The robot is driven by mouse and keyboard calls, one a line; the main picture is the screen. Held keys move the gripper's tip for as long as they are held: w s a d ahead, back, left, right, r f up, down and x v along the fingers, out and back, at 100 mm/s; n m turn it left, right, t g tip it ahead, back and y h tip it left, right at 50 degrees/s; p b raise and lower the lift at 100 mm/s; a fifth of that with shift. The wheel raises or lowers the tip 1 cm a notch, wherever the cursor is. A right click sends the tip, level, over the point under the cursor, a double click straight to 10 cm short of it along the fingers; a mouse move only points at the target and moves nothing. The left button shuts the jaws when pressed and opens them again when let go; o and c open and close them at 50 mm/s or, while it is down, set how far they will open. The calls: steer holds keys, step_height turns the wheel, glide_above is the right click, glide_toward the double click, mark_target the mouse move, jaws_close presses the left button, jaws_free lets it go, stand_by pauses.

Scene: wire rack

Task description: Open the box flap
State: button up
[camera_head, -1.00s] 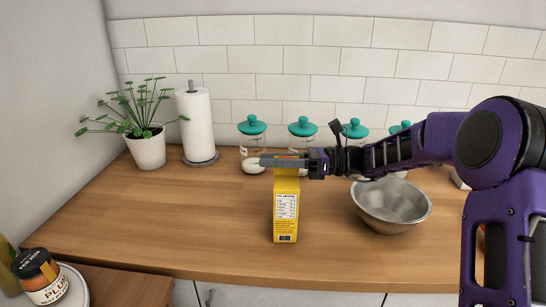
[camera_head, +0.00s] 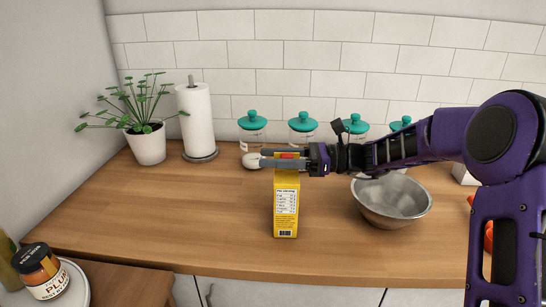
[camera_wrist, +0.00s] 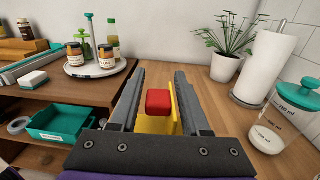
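The yellow box (camera_head: 286,205) stands upright on the wooden counter, with a printed label on its front. My gripper (camera_head: 262,158) reaches in from the right at the height of the box's top. In the wrist view my gripper (camera_wrist: 160,74) has its two fingers apart, with yellow box panels (camera_wrist: 172,100) and a red block-like piece (camera_wrist: 158,102) between them. Gaps show beside these parts. The fingers partly hide the box top in the head view, so I cannot tell exactly how the flap lies.
A metal bowl (camera_head: 391,201) stands right of the box, below my arm. Several teal-lidded jars (camera_head: 303,124) line the back wall. A paper towel roll (camera_head: 196,122) and potted plant (camera_head: 146,146) stand at back left. The counter left of the box is clear.

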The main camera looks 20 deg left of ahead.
steer(key=shift+o, duration=0.5)
steer(key=p+v, duration=0.1)
steer(key=v, duration=1.6)
steer(key=shift+d, duration=0.2)
